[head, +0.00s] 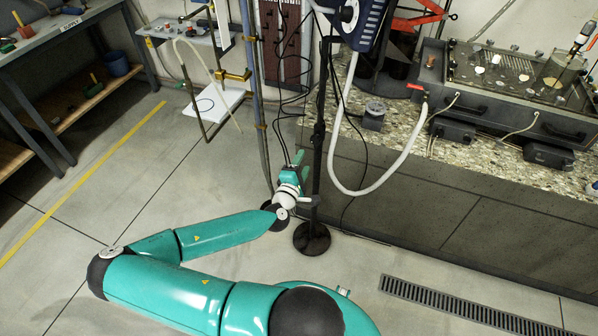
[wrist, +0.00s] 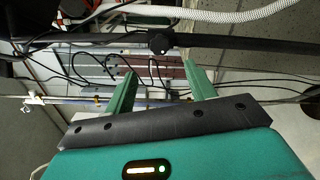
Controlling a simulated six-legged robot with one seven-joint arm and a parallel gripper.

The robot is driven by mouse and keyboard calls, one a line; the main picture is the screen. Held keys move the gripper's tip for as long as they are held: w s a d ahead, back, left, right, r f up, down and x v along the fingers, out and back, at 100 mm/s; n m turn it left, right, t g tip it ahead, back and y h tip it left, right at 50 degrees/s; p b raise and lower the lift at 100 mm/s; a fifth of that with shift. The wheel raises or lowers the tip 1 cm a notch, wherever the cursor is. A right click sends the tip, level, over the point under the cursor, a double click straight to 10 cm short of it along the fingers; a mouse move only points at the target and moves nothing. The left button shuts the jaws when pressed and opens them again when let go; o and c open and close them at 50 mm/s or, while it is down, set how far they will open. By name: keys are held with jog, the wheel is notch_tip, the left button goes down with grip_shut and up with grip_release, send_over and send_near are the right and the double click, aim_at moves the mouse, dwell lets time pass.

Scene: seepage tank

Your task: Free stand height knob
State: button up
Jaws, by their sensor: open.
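The stand is a black upright pole (head: 321,120) on a round black base (head: 312,239). In the wrist view the pole (wrist: 225,42) runs sideways across the picture, and the black height knob (wrist: 159,43) sits on it, facing my gripper. My gripper (wrist: 159,69) is open and empty, with its two green fingers apart. The knob lies just past the fingertips, centred between them in the picture; I see no contact. In the head view my gripper (head: 298,158) is close to the left of the pole, and I cannot make out the knob there.
A blue device (head: 362,22) is at the stand's top, with a white hose (head: 395,165) looping down to the right. Black cables hang beside the pole. A stone-topped counter (head: 400,150) with a tank stands right. A blue post (head: 250,80) is left; open floor lies further left.

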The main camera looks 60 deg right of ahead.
jog(key=shift+s+a, duration=0.2)
jog(key=shift+a, duration=0.6)
jog(key=shift+s+a, duration=0.15)
jog(key=shift+a, duration=0.65)
